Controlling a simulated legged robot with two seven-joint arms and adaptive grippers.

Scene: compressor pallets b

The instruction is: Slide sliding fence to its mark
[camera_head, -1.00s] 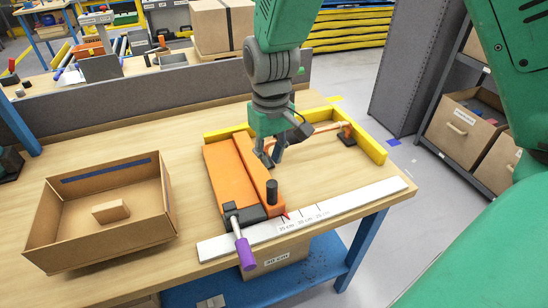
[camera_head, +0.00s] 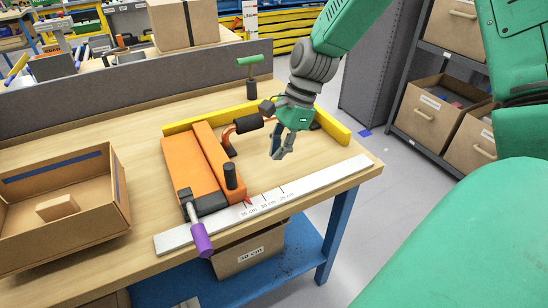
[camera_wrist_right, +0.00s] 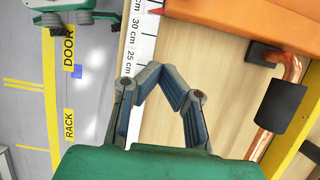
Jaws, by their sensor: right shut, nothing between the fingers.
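The orange sliding fence (camera_head: 215,160) has a black knob (camera_head: 230,175) and lies against the right side of a wider orange block. Its red pointer (camera_head: 247,200) sits by the white ruler strip (camera_head: 330,182), marked 35, 30 and 25 cm. In the right wrist view the pointer (camera_wrist_right: 156,11) lies on the 35 cm side of the 30 cm label. My right gripper (camera_head: 279,155) is shut and empty, above the table to the right of the fence, apart from it. Its fingers (camera_wrist_right: 160,72) show beside the ruler strip in the wrist view. My left gripper is not in view.
A copper handle with a black grip (camera_head: 248,124) stands right of the fence, partly behind my gripper. A yellow rail (camera_head: 335,125) borders the back and right. A purple-handled lever (camera_head: 201,238) is at the front. An open cardboard box (camera_head: 105,225) stands left.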

